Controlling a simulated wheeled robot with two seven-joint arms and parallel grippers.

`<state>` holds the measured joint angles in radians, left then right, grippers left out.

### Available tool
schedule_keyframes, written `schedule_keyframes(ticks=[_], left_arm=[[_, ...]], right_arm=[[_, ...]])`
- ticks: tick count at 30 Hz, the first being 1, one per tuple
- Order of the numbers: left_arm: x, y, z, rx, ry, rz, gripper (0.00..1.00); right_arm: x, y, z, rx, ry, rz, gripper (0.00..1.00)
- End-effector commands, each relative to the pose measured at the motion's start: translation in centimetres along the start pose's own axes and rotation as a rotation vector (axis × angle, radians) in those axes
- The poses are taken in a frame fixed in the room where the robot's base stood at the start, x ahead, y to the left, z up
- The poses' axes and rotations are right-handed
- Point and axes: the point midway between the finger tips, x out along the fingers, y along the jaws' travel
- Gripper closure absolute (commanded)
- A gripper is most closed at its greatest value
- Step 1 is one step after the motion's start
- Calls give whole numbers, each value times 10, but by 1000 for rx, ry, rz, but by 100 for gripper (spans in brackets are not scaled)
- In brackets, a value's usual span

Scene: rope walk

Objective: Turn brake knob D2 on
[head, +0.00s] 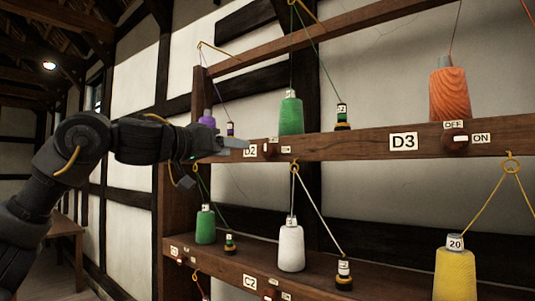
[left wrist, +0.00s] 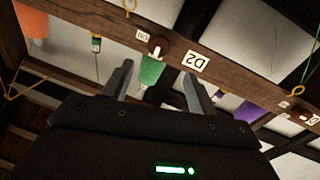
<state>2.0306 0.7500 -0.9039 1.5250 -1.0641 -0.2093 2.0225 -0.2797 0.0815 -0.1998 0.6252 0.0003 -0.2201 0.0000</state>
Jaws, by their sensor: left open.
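Brake knob D2 (head: 269,149) is a small reddish-brown knob on the upper wooden rail, just right of the D2 label (head: 250,151). A small label (head: 286,150) sits to its right; its setting is too small to tell. My left gripper (head: 240,143) is open and empty, its fingertips close in front of the D2 label, left of the knob in the head view. In the left wrist view, knob D2 (left wrist: 158,45) shows beyond and between the open fingertips (left wrist: 158,70), with the D2 label (left wrist: 195,62) upside down beside it. No contact is visible. My right gripper is out of view.
A green cone (head: 291,114) and an orange cone (head: 450,95) stand above the rail. White (head: 291,248) and yellow (head: 455,275) cones stand below, with cords strung around.

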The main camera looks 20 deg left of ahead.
Motion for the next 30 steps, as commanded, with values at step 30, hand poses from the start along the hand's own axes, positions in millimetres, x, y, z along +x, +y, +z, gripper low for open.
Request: schedule_keyframes(ticks=[30], left_arm=[[105, -2, -1, -4, 0, -5, 42]], right_arm=[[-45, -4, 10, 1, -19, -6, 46]])
